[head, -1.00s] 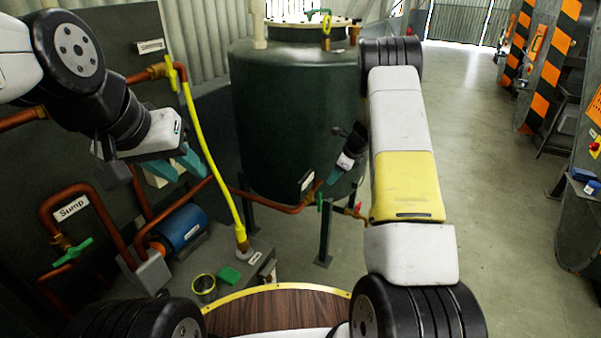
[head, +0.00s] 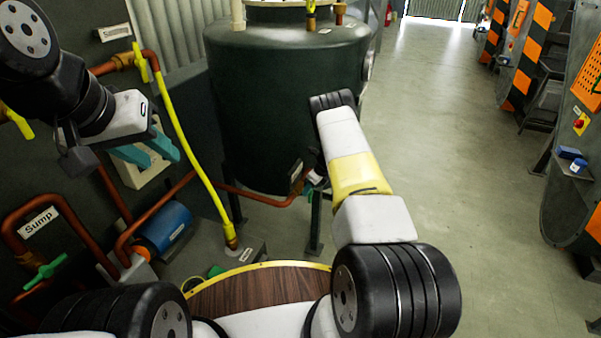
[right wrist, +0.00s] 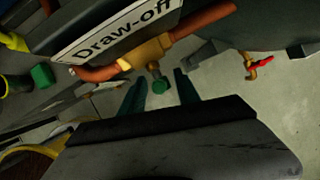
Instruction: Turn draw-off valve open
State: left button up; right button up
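The draw-off valve (right wrist: 148,54) is a brass body on a copper pipe, beside the white "Draw-off" label (right wrist: 115,30), in the right wrist view. Its green handle (right wrist: 160,86) points towards the camera and looks foreshortened. My right gripper (right wrist: 161,93) is open, its two teal fingers on either side of the handle with a gap to each. In the head view my right gripper is mostly hidden by its arm at the tank's lower right. My left gripper (head: 147,151) is open and empty at the left, away from the draw-off valve.
A large dark green tank (head: 290,100) stands behind the pipe. A red-handled valve (right wrist: 262,66) lies right of my right gripper. At left are a sump valve with green handle (head: 45,267), a blue pump motor (head: 165,228) and a yellow hose (head: 190,150).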

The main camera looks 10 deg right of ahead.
aim_at(309, 197)
jog(key=shift+f, duration=0.1)
grip_shut()
jog(key=shift+s+t, duration=0.15)
jog(key=shift+t, duration=0.35)
jog(key=shift+s+f+t+h, duration=0.1)
jog(key=shift+s+t+h, duration=0.15)
jog(key=shift+t+h, duration=0.5)
jog(key=f+n+t+h, duration=0.1)
jog(key=t+h, duration=0.1)
jog(key=t, duration=0.2)
jog(key=s+a+n+t+h, duration=0.1)
jog(key=n+t, duration=0.1)
jog(key=t, duration=0.2)
jog(key=f+n+t+h, duration=0.1)
jog(key=t+h, duration=0.1)
jog(key=t, duration=0.3)
jog(key=shift+s+a+f+h, duration=0.15)
jog(key=shift+s+f+h, duration=0.05)
jog(key=shift+f+h, duration=0.15)
jog(key=shift+n, duration=0.3)
